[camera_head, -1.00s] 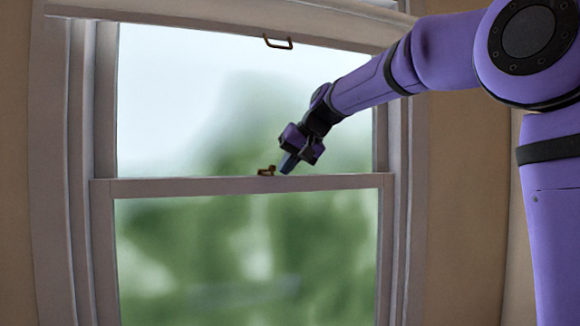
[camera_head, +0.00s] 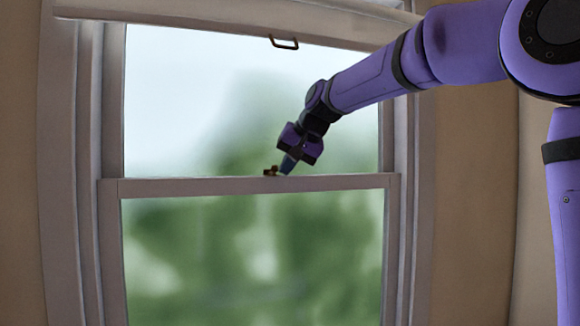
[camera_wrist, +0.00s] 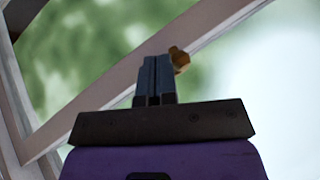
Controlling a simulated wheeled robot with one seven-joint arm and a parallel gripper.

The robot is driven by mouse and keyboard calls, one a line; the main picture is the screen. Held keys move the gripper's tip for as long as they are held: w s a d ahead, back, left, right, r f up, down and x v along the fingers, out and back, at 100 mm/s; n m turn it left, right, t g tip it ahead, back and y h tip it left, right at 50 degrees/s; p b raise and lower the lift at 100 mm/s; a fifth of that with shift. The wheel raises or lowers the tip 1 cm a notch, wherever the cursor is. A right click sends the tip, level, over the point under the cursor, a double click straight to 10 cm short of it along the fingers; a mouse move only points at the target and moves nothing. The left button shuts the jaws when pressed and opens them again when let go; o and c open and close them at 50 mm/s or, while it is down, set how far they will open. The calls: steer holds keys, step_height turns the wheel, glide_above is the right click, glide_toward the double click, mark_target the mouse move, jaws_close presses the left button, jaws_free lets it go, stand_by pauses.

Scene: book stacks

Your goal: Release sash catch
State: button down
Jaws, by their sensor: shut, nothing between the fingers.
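The sash catch (camera_head: 270,171) is a small brass-brown piece on top of the window's meeting rail (camera_head: 210,186). My gripper (camera_head: 286,170) is just to the right of the catch, its fingers pointing down toward the rail. In the wrist view the fingers (camera_wrist: 154,62) are together and empty, and the catch (camera_wrist: 180,60) shows at the right of their tips, partly hidden behind them. I cannot tell whether the fingers touch the catch.
The lower glass pane (camera_head: 250,260) is below the rail. Side frames (camera_head: 80,160) bound the window at left and right. The area left of the catch along the rail is clear.

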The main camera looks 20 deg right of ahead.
mark_target(253, 183)
steer(key=w+a+m+h, duration=0.1)
steer(key=a+m+h, duration=0.1)
steer(key=m, duration=0.1)
steer(key=a+m+h, duration=0.2)
steer(key=a+m, duration=0.1)
steer(key=w+a+m+h, duration=0.1)
steer(key=a+m+h, duration=0.1)
steer(key=a+m, duration=0.1)
steer(key=shift+w+t, duration=0.3)
steer(key=shift+w, duration=0.05)
steer(key=w+a+m+h, duration=0.1)
steer(key=w+m, duration=0.1)
steer(key=shift+w+a+m+h, duration=0.1)
steer(key=shift+a+m+h, duration=0.05)
steer(key=shift+m+h, duration=0.25)
steer(key=shift+w+r, duration=0.1)
stand_by(0.6)
